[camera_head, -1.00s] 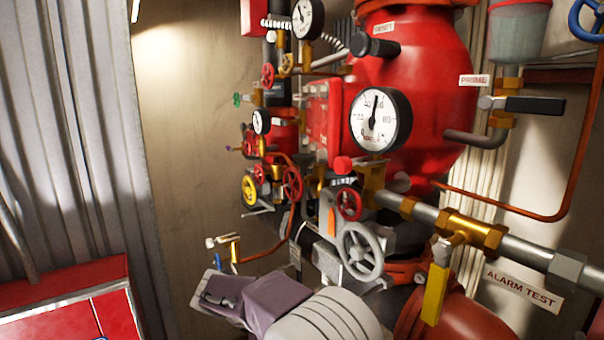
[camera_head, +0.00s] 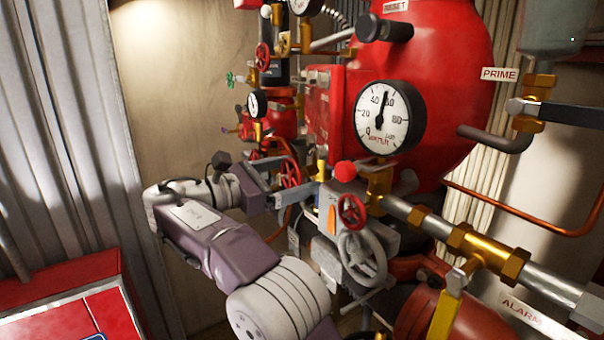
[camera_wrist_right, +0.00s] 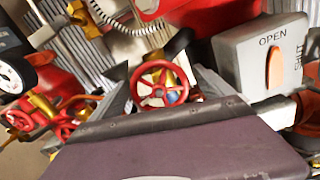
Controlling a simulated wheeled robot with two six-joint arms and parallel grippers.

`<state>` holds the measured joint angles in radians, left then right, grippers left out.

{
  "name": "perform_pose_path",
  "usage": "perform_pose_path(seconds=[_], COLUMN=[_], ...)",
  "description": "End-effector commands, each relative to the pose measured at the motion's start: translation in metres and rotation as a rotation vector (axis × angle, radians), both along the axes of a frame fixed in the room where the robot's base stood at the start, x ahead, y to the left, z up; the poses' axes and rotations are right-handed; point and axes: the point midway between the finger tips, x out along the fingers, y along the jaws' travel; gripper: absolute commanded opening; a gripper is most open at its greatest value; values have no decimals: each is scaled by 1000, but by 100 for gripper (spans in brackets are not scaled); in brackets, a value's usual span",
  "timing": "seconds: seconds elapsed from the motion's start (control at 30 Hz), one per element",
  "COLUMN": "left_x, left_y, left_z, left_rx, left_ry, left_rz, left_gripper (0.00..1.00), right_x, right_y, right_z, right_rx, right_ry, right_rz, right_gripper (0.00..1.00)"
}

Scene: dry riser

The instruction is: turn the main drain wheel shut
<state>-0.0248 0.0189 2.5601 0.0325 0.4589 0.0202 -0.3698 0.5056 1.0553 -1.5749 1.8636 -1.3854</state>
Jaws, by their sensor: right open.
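A red handwheel (camera_head: 291,174) on the riser pipework stands right at the tips of my right gripper (camera_head: 285,186). In the right wrist view this red wheel (camera_wrist_right: 160,66) shows between the two spread fingers of the gripper (camera_wrist_right: 165,84), with no clear grip on it. No label that reads main drain is visible, so I cannot tell by lettering which wheel it is. A larger grey handwheel (camera_head: 361,258) and a small red wheel (camera_head: 352,212) sit to the right of the gripper. My left gripper is out of view.
A large gauge (camera_head: 389,116) and the big red vessel (camera_head: 450,90) stand right of the gripper. A grey box marked OPEN and SHUT (camera_wrist_right: 262,60) is close on its right. A yellow-handled valve (camera_head: 446,312) sticks out lower right. The floor at left holds a red box (camera_head: 70,290).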

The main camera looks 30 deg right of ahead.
Motion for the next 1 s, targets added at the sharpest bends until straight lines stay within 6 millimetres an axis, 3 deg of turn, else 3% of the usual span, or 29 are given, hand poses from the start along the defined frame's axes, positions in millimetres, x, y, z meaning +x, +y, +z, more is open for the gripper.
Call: perform_pose_path(seconds=[0.13,0.43,0.67,1.0], left_x=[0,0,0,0], left_y=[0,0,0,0], left_z=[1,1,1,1], left_rx=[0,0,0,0], left_ry=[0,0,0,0], left_rz=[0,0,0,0], left_gripper=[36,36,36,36], right_x=[1,2,2,2], right_y=[-18,-21,-21,-21], right_z=[0,0,0,0], right_rx=[0,1,1,5], right_ry=[0,0,0,-60], right_rz=[-1,1,1,1], right_gripper=[91,91,28,29])
